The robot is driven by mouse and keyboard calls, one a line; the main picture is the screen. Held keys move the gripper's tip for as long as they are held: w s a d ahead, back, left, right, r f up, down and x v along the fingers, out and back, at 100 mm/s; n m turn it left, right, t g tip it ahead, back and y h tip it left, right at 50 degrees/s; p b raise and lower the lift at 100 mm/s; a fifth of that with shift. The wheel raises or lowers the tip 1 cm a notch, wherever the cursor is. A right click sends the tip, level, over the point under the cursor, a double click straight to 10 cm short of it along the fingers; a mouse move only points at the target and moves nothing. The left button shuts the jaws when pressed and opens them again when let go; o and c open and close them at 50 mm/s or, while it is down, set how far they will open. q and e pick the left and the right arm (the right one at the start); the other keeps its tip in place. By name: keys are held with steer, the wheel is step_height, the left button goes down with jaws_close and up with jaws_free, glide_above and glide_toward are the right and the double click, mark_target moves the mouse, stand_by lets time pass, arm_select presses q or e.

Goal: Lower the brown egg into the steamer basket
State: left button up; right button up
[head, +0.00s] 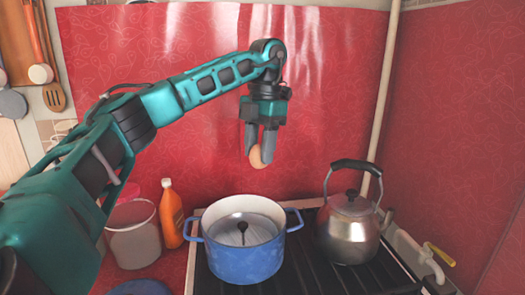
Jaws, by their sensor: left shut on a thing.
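The brown egg (256,157) is held between the fingertips of my left gripper (260,150), high above the stove. My left gripper is shut on it and points downward. Below it stands a blue pot (244,262) with two handles on the stove. A pale grey round insert with a dark upright knob in its middle, seemingly the steamer basket (224,237), sits inside the pot. The egg is clear of the pot's rim. My right gripper is not in view.
A steel kettle (349,232) with a raised dark handle stands right of the pot. An orange bottle (171,215) and a translucent bucket (133,240) stand to the left. A pale pole (383,105) rises behind the kettle, near the red wall covering (335,90).

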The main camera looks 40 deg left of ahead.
arm_select(q)
step_height(320, 180, down, 10)
stand_by(0.6)
stand_by(0.6)
steer(key=shift+f+b, duration=1.1)
steer(key=shift+f, duration=1.9)
steer(key=shift+f+b, duration=1.2)
steer(key=shift+f, duration=1.35)
steer(key=o, duration=0.8)
steer(key=shift+c, duration=0.2)
